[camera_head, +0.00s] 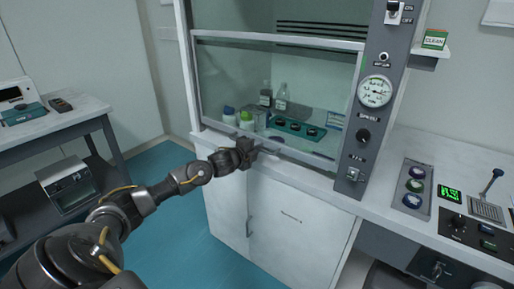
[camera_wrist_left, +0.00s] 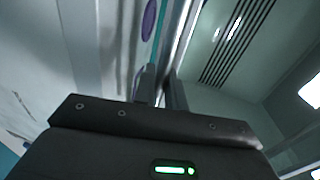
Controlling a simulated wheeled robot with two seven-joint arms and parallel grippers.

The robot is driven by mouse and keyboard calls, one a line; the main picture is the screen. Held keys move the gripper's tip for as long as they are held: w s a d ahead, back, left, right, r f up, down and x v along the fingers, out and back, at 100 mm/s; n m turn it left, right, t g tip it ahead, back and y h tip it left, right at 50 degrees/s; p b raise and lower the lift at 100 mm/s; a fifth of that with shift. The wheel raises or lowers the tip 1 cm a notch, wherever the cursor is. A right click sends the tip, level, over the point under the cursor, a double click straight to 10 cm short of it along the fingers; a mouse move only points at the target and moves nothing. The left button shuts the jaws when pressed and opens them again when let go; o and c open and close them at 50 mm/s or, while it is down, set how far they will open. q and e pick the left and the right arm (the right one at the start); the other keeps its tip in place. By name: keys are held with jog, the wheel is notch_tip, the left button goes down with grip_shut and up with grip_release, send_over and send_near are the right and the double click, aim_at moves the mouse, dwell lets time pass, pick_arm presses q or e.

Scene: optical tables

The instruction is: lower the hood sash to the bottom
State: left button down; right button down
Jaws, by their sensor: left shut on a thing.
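The hood sash (camera_head: 225,75) is a clear pane in a pale metal frame, across the front of the fume hood. Its top bar crosses below the hood's dark slots, and its lower edge is close to the worktop. My left gripper (camera_head: 250,147) is at the lower edge of the sash, left of its middle, and is shut on the sash's bottom rail. In the left wrist view the two fingers (camera_wrist_left: 161,90) rise close together with the rail between them; the exact contact is hard to see. My right gripper is not in view.
Bottles (camera_head: 282,96) and a teal tray (camera_head: 297,128) stand behind the sash. A grey panel (camera_head: 365,125) with a gauge and switches borders the hood on the right. Button boxes (camera_head: 413,186) sit on the right counter. A side table (camera_head: 60,125) stands at the left.

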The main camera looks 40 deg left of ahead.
pick_arm(q)
jog(key=shift+f, duration=0.1)
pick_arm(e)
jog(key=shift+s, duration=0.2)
